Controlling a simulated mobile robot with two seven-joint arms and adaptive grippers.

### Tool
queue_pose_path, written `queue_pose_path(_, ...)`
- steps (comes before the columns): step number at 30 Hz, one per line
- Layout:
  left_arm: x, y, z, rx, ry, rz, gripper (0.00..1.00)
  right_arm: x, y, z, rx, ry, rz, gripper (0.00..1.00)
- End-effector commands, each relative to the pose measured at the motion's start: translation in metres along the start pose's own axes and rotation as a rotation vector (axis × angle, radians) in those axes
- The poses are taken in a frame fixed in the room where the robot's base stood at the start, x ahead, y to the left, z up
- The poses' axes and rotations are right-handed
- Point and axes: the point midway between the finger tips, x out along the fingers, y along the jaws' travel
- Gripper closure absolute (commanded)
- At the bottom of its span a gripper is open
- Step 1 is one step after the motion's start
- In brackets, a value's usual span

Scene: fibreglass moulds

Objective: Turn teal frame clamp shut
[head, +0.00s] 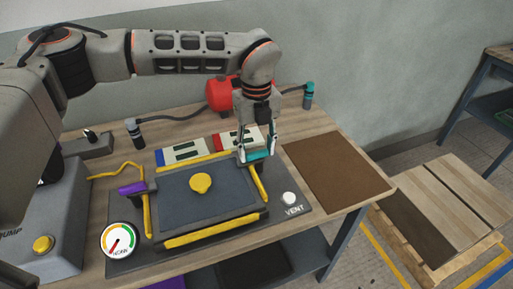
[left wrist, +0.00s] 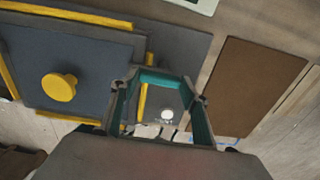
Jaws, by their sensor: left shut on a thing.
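The teal frame clamp (head: 262,156) sits at the back right corner of the mould's dark plate (head: 215,198). It also shows in the left wrist view (left wrist: 160,81), as a teal bar between the fingertips. My left gripper (head: 257,152) comes down from above and is shut on it, with a finger at each end of the teal part. The fingers hide part of the clamp. A yellow bar (head: 258,183) of the frame runs forward from just below it. My right gripper is not in view.
A purple clamp (head: 132,188) sits at the plate's left side. A yellow knob (head: 201,183) stands mid-plate. A gauge (head: 118,240) and white vent knob (head: 289,198) are at the front. A brown board (head: 337,172) lies right. A red tank (head: 222,93) stands behind.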

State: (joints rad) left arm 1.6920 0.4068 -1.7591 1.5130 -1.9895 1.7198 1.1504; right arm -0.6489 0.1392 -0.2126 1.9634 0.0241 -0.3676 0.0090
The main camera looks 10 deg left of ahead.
Motion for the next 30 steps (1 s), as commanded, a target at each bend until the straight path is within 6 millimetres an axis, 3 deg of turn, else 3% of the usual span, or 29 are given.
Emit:
queue_pose_path(11, 0.000, 0.000, 0.000, -0.004, 0.000, 0.000, 0.76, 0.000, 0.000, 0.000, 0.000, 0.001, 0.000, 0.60)
queue_pose_path(12, 0.000, 0.000, 0.000, -0.004, 0.000, 0.000, 0.52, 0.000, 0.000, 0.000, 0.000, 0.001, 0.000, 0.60)
queue_pose_path(14, 0.000, 0.000, 0.000, -0.004, 0.000, 0.000, 0.38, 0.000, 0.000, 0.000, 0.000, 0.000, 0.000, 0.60)
queue_pose_path(25, -0.002, 0.000, 0.000, -0.003, -0.001, 0.000, 0.38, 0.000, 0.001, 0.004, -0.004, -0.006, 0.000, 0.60)
queue_pose_path(30, -0.019, -0.001, 0.001, -0.005, -0.003, -0.002, 0.38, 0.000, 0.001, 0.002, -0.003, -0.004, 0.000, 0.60)
